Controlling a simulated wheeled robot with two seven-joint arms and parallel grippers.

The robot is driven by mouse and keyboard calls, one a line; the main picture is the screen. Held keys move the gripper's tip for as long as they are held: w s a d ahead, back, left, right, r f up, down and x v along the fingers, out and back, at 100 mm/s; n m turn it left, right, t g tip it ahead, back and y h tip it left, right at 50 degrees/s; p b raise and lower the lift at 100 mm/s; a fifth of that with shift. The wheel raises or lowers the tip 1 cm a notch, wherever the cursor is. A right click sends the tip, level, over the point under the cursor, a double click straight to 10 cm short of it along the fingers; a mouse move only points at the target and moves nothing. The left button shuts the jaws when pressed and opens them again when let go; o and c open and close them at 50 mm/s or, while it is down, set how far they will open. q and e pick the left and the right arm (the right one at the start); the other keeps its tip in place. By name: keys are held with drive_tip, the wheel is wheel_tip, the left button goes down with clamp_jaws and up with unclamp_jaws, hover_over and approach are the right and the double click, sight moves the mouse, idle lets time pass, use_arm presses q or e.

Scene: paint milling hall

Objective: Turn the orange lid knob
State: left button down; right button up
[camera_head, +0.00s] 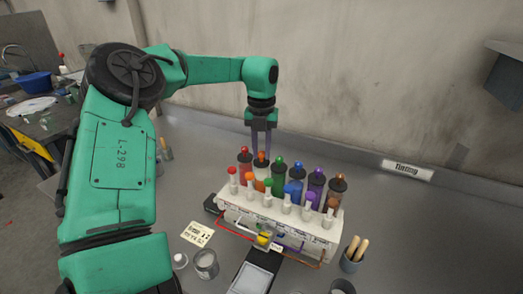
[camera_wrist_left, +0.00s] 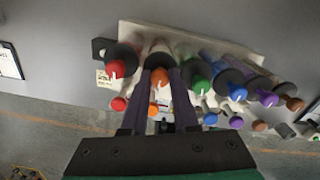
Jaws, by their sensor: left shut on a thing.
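The orange lid knob (camera_head: 261,155) tops a dark-lidded orange canister in the back row of the white dispenser rack (camera_head: 322,232). My left gripper (camera_head: 261,153) comes straight down from above and is shut on this knob. In the left wrist view the orange knob (camera_wrist_left: 159,76) sits between the two dark fingertips (camera_wrist_left: 160,72). The canister stands upright between the red one (camera_head: 244,168) and the green one (camera_head: 279,176). My right gripper is not in view.
Blue (camera_head: 294,184), purple (camera_head: 315,187) and brown (camera_head: 336,190) canisters continue the row to the right. A front row of coloured caps stands close by. A metal can (camera_head: 205,264) and a cup with wooden handles (camera_head: 353,254) stand in front. The bench right of the rack is clear.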

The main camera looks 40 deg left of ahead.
sight(262, 152)
use_arm(q)
drive_tip(key=shift+w+r, duration=0.1)
drive_tip(key=c, duration=0.7)
unclamp_jaws()
wheel_tip(262, 152, up, 14)
drive_tip(key=shift+r, duration=0.25)
